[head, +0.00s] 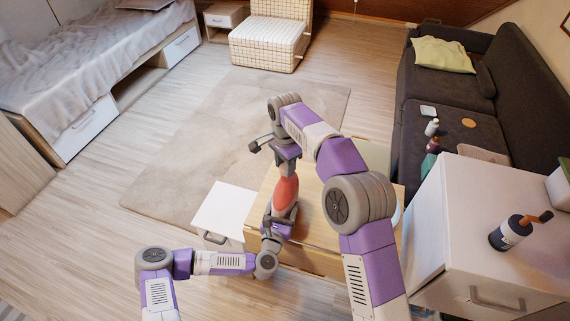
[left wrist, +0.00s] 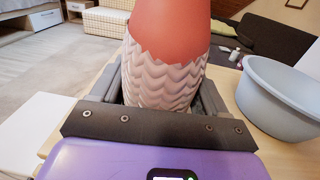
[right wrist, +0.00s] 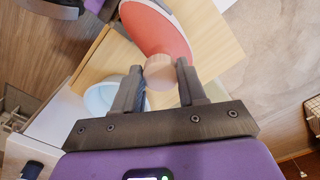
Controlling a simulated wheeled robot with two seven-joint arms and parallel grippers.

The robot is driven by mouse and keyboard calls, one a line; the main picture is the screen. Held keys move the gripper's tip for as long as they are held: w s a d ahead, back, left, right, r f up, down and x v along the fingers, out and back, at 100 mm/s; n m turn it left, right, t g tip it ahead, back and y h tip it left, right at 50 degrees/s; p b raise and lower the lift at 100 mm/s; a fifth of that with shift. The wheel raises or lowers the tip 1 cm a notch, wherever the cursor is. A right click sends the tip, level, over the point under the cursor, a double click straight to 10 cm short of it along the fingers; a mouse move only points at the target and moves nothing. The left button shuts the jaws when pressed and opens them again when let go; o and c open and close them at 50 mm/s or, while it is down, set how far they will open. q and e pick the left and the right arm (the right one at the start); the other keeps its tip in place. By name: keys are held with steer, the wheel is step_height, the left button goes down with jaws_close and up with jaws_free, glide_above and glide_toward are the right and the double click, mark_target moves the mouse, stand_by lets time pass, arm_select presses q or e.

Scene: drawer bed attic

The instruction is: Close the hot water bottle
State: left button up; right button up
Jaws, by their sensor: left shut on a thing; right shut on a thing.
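The hot water bottle (head: 287,190) is red with a pale wavy cover around its lower part (left wrist: 160,80). It stands about upright over the wooden table. My left gripper (head: 272,225) is shut around the covered lower body, with a finger on either side in the left wrist view. My right gripper (head: 284,153) is above the bottle's top, pointing down. In the right wrist view it is shut on a small round beige cap (right wrist: 159,72), with the red bottle (right wrist: 160,30) just beyond. The neck is hidden, so I cannot tell whether the cap touches it.
The wooden table (head: 312,212) carries a light blue basin (left wrist: 285,100) to the right of the bottle. A white cabinet (head: 470,215) with a dark pump bottle (head: 510,232) stands at right, near a dark sofa (head: 440,95).

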steer(key=shift+f, duration=0.6)
arm_select(q)
jaws_close()
arm_select(e)
steer(key=m, duration=1)
steer(key=shift+w, duration=0.15)
steer(key=m, duration=0.6)
steer(key=shift+w, duration=0.1)
steer(key=m, duration=0.6)
steer(key=shift+d+f, duration=0.15)
steer(key=shift+f, duration=0.05)
steer(key=shift+r+m, duration=0.15)
steer(key=shift+m, duration=0.15)
